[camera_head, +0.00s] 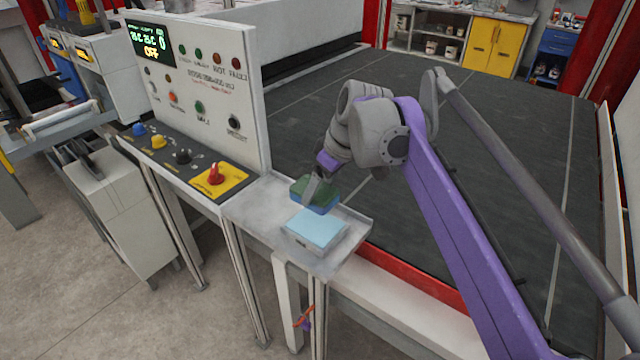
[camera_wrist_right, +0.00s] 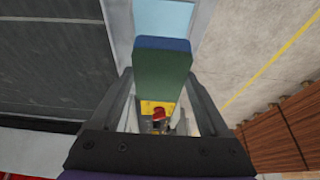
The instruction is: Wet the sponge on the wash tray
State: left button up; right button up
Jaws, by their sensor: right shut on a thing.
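The sponge (camera_head: 315,194) has a green upper layer and a blue lower layer. My right gripper (camera_head: 313,187) is shut on it, and the fingers lie along its two sides in the right wrist view, where the sponge (camera_wrist_right: 163,82) also shows. The wash tray (camera_head: 316,229) is a small pale box with a light blue top, on the metal side shelf. The sponge is just behind the wash tray in the head view; I cannot tell its exact height. The tray's light blue surface (camera_wrist_right: 163,18) shows beyond the sponge in the right wrist view. My left gripper is not in view.
The metal shelf (camera_head: 255,203) has a raised rim at its right. A control panel (camera_head: 205,90) with a red knob (camera_head: 214,174) stands to the left. The dark machine bed (camera_head: 420,110) lies behind. A yellow cabinet (camera_head: 494,46) stands far back.

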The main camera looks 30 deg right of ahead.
jog(key=shift+w+f, duration=0.15)
jog(key=shift+f, duration=0.45)
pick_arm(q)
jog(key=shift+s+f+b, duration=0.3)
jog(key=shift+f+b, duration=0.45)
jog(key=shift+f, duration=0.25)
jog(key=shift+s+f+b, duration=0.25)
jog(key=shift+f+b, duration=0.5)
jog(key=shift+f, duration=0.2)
pick_arm(e)
jog(key=shift+d+f, duration=0.1)
jog(key=shift+f, duration=2.85)
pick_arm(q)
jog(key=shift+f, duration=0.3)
pick_arm(e)
jog(key=shift+f, duration=0.5)
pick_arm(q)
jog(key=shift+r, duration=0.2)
pick_arm(e)
jog(key=shift+r+p, duration=2.3)
jog(key=shift+r, duration=1.25)
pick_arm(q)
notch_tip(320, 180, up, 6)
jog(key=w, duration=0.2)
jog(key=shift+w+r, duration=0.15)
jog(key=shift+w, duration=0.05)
pick_arm(e)
jog(key=shift+f, duration=0.1)
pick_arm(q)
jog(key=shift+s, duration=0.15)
